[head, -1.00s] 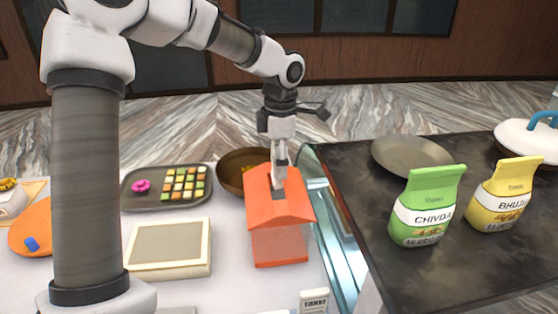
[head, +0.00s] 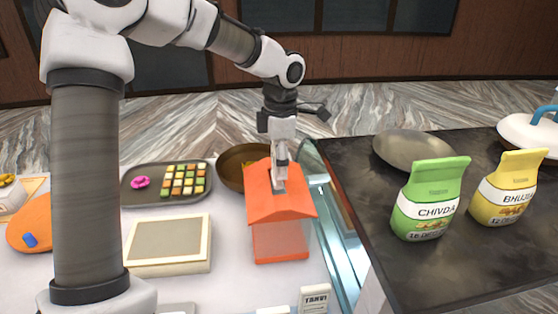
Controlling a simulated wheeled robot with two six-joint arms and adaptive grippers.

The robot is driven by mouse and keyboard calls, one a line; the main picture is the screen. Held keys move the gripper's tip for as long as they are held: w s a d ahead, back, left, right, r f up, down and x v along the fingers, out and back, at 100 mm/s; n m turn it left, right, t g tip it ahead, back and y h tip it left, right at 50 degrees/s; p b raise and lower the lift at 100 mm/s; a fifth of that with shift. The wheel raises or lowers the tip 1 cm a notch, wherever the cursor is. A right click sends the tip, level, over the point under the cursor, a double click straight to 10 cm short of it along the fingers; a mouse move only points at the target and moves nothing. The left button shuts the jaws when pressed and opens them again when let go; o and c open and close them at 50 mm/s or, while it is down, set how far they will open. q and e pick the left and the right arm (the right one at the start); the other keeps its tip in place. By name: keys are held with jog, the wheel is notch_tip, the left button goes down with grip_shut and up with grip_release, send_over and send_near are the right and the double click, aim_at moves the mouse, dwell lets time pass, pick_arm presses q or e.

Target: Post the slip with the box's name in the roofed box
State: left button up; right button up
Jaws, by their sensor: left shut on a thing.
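The roofed box (head: 280,240) stands on the white counter, with an orange pitched roof and clear-looking orange-edged walls. My left gripper (head: 280,182) points straight down at the dark opening in the roof, its fingertips at or just inside it. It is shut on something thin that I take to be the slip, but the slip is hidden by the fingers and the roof. A small white card reading "TAKRI" (head: 314,299) stands at the front edge of the counter. My right gripper is not in view.
A dark tray of sweets (head: 130,198), a brown bowl (head: 228,170) and a cream framed tray (head: 208,262) surround the box. To the right, a dark counter (head: 350,160) holds a steel plate (head: 412,151), a green CHIVDA packet (head: 430,195) and a yellow BHUJIA packet (head: 507,188).

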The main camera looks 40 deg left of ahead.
pick_arm(q)
jog(key=shift+f+b, duration=0.7)
jog(key=shift+f, duration=0.05)
jog(key=shift+f, duration=0.1)
dwell(0.3)
jog(key=shift+f+b, duration=0.5)
jog(key=o, duration=1.1)
jog(key=shift+r, duration=0.1)
